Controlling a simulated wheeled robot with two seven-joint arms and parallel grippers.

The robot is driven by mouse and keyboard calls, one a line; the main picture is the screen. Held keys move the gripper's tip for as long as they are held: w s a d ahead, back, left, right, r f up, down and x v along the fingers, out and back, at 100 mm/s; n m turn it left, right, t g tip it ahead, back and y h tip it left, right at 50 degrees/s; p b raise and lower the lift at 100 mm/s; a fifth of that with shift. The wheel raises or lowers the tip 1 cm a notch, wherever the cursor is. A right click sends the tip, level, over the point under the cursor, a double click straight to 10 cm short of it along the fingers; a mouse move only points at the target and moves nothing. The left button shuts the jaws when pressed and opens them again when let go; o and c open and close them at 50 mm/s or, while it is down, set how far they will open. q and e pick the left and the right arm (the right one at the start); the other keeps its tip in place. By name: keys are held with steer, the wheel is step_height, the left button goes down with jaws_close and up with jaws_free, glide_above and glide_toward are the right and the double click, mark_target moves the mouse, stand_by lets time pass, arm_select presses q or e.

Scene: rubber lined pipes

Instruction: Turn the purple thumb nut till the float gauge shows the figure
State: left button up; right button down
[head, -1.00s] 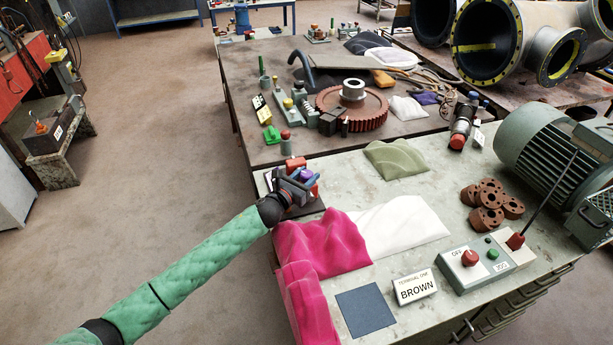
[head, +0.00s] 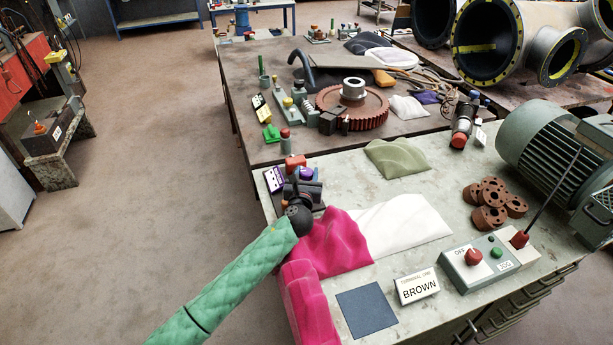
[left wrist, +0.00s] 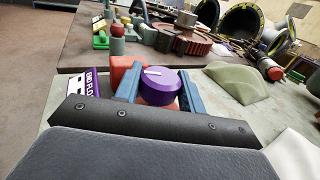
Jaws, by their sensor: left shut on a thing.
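The purple thumb nut (left wrist: 161,87) is a round knob with a white mark on its top face, in the left wrist view. The blue fingers of my left gripper (left wrist: 159,92) stand on its two sides and are shut on it. In the head view the nut (head: 307,173) shows just beyond my left gripper (head: 304,183). A red block (left wrist: 124,72) stands behind the nut. A purple and white card (left wrist: 88,88) reading something like "END FLO…" is left of it, partly hidden by the gripper. I cannot read a gauge figure. My right gripper is not in view.
A magenta cloth (head: 335,243) and a white cloth (head: 405,225) lie right of my left arm. A red gear (head: 352,105) lies on the table behind.

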mark_target(308, 179)
arm_select(q)
steer(key=shift+n+y, duration=1.6)
steer(key=shift+y, duration=1)
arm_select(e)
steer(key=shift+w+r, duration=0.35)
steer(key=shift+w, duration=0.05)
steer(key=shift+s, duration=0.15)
arm_select(q)
steer(key=o, duration=0.9)
steer(key=shift+o, duration=0.2)
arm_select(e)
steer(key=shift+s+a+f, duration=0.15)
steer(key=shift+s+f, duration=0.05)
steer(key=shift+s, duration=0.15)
arm_select(q)
steer(key=shift+s, duration=0.1)
steer(key=shift+s+d+f+b, duration=0.1)
steer(key=shift+s+b, duration=0.2)
steer(key=shift+b, duration=0.05)
steer(key=s, duration=0.2)
steer(key=s+b, duration=0.1)
steer(key=s+d+b, duration=0.1)
steer(key=s, duration=0.1)
steer(key=shift+s, duration=0.95)
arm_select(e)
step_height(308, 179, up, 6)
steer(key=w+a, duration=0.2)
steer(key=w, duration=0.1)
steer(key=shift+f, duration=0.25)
